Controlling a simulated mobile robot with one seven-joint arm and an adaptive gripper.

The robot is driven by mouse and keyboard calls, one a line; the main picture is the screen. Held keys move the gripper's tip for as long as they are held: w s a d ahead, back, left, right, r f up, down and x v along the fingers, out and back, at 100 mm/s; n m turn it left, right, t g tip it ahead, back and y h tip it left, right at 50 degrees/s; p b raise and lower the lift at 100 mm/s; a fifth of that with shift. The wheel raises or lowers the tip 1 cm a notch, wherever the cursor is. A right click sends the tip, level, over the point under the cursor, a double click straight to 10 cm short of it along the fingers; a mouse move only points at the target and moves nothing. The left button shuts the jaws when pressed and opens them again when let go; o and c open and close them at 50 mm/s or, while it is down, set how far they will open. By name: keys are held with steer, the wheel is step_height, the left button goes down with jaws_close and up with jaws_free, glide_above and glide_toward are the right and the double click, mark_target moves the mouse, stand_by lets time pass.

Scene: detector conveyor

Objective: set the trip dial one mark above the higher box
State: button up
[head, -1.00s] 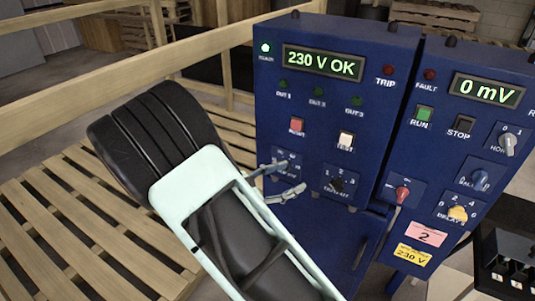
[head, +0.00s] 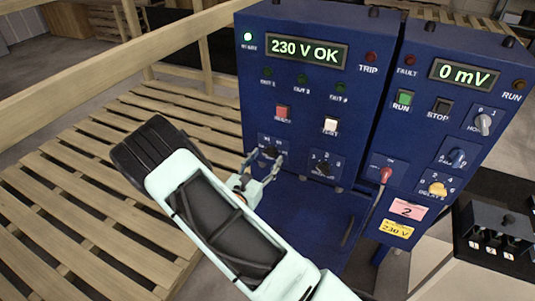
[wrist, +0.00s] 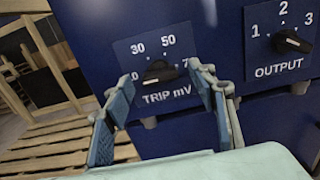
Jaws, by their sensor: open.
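The trip dial (wrist: 159,73) is a black knob on the blue panel, labelled TRIP mV, with 30 and 50 readable and the outer figures partly covered. Which mark it points at I cannot tell clearly. It also shows small in the head view (head: 270,152). My gripper (wrist: 160,97) is open and empty, facing the panel. Its fingers stand left and right of the dial in the wrist view, with the knob seen between and slightly above them. In the head view my gripper (head: 263,168) is just below the dial. No boxes are identifiable.
Right of the dial is the OUTPUT dial (wrist: 291,41). The display (head: 304,50) reads 230 V OK; another (head: 464,76) reads 0 mV. A red-handled lever (head: 385,175) and wooden rails (head: 120,60) are nearby. A black unit (head: 492,232) stands at right.

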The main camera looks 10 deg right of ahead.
steer(key=shift+x, duration=0.95)
steer(key=shift+c, duration=0.2)
steer(key=c, duration=1.1)
steer(key=shift+f, duration=0.1)
